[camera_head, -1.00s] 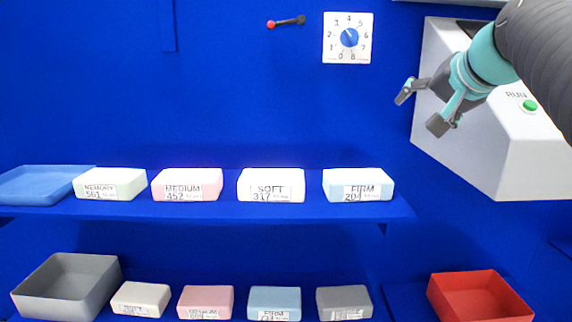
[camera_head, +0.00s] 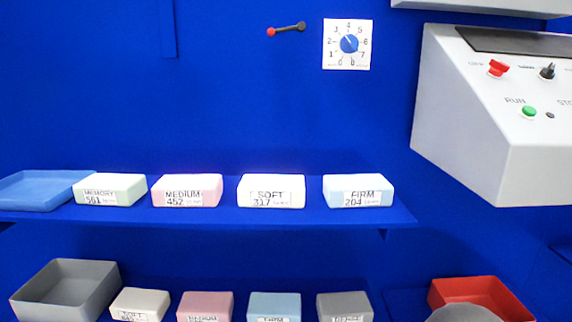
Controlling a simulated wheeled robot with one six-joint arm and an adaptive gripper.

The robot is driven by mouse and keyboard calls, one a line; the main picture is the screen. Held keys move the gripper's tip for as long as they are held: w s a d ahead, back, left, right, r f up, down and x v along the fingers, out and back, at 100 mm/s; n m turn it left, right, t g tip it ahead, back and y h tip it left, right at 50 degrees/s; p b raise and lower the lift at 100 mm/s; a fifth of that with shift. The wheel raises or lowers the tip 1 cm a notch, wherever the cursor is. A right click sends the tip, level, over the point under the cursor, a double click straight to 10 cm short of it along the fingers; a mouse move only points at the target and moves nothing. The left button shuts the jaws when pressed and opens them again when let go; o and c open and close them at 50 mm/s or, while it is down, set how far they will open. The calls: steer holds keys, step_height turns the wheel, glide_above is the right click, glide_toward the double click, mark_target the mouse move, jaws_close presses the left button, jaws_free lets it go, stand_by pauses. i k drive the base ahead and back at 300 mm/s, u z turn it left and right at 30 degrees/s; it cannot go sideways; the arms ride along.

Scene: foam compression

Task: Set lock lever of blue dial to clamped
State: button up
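The blue dial (camera_head: 349,43) sits on a white square plate (camera_head: 333,61) with numbers, on the blue back wall at upper middle. Its pointer mark is near the top, around 4. Left of it, a dark lever (camera_head: 288,29) with a red knob (camera_head: 271,32) is fixed to the wall. The lever lies nearly level, its dark pivot end at the right and its red knob at the left, slightly lower. My gripper is out of view. A grey rounded shape, likely part of my arm, shows at the bottom right edge.
A grey control box (camera_head: 470,130) with a red switch (camera_head: 497,68), black knob (camera_head: 547,71) and green RUN button (camera_head: 529,111) stands at right. Foam blocks line the shelf (camera_head: 300,215) beside a blue tray (camera_head: 40,205). Below are a grey bin (camera_head: 60,298), red bin (camera_head: 440,290) and more blocks.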

mark_target(301, 26)
steer(key=z, duration=0.05)
steer(key=k, duration=0.5)
steer(key=u, duration=1.45)
steer(key=i, duration=0.9)
steer(key=z, duration=1.95)
